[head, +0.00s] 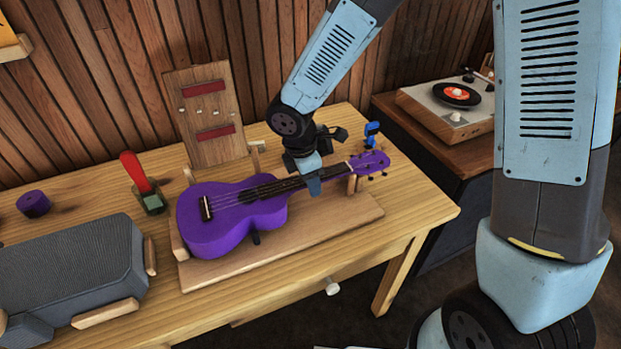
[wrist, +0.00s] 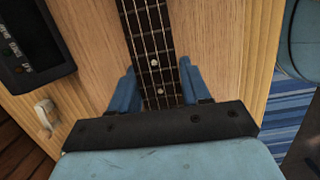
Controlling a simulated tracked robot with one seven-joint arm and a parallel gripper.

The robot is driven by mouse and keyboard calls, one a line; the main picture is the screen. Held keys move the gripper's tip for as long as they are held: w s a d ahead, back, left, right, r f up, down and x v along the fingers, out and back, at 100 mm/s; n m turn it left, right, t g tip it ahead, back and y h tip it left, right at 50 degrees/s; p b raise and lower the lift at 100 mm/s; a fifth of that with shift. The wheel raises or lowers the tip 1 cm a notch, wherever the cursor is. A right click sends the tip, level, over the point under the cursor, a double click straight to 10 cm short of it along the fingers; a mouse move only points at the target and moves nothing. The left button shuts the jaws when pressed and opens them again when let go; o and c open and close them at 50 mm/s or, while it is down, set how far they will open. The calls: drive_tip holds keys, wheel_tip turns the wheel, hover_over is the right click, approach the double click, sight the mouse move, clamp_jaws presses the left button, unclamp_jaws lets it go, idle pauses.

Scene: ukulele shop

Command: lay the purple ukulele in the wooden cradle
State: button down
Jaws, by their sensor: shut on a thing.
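The purple ukulele (head: 232,212) lies face up along the wooden cradle (head: 340,219) on the table in the head view. Its body is at the left and its headstock at the right, by an upright wooden post of the cradle. I cannot tell whether its full weight rests on the supports. My gripper (head: 313,183) is shut on the ukulele's neck from above, near the middle of its length. In the wrist view, the dark fretboard (wrist: 152,50) with its strings runs between the two blue fingers of my gripper (wrist: 162,92).
A grey case (head: 75,265) lies at the table's left. A red-handled tool (head: 136,172) stands behind it, near a purple roll (head: 33,204). A wooden board (head: 208,112) stands behind the cradle. A blue clip-like item (head: 372,133) is at the back right. A turntable (head: 447,105) sits on a cabinet.

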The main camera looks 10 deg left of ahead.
drive_tip(key=shift+s+d+f, duration=0.2)
idle(0.6)
drive_tip(key=shift+d, duration=0.2)
drive_tip(key=shift+w+r, duration=0.15)
idle(0.5)
drive_tip(key=shift+c, duration=2.2)
unclamp_jaws()
drive_tip(key=shift+a, duration=0.1)
drive_tip(key=shift+r, duration=0.2)
drive_tip(key=shift+r, duration=0.8)
drive_tip(key=shift+r, duration=0.15)
drive_tip(key=shift+r, duration=1.1)
